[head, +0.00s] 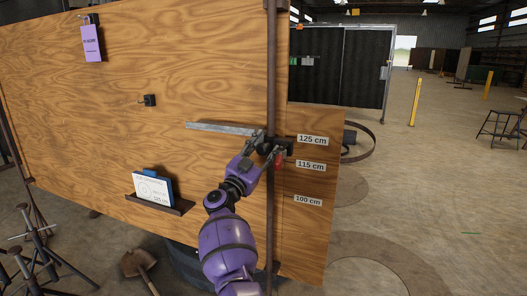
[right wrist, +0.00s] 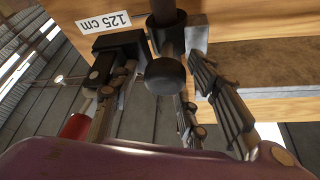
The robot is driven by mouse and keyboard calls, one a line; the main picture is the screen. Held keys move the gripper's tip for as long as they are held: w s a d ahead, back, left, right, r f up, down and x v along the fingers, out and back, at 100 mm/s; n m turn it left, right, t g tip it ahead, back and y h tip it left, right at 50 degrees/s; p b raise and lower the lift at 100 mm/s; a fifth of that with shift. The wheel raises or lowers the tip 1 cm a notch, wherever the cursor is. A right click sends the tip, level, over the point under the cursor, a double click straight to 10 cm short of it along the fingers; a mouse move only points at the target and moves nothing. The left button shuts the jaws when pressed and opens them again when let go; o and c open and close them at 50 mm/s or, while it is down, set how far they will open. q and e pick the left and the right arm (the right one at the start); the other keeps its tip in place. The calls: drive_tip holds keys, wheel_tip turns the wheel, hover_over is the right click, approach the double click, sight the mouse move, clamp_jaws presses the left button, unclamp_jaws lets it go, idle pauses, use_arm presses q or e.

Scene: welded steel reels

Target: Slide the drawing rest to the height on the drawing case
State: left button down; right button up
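The drawing rest (head: 222,128) is a grey horizontal bar on a black slider on the rusty vertical post (head: 271,70). The slider's dark block (head: 284,146) is beside the 125 cm label (head: 312,140). My right gripper (head: 268,149) is at the slider. In the right wrist view its fingers (right wrist: 163,95) stand apart on either side of a round black knob (right wrist: 165,75), with gaps showing. The drawing case (head: 152,188), a white card with a blue back, sits on a small ledge and appears to read 125 cm. My left gripper is not in view.
Labels for 115 cm (head: 310,166) and 100 cm (head: 308,200) are lower on the wooden board (head: 100,110). A red part (head: 280,160) hangs below the slider. Open floor lies to the right.

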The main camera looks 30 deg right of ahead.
drive_tip(key=shift+a+f, duration=0.3)
drive_tip(key=shift+f, duration=0.2)
drive_tip(key=v, duration=1.1)
drive_tip(key=shift+s, duration=0.3)
drive_tip(key=shift+a+r, duration=0.1)
drive_tip(key=shift+a, duration=0.05)
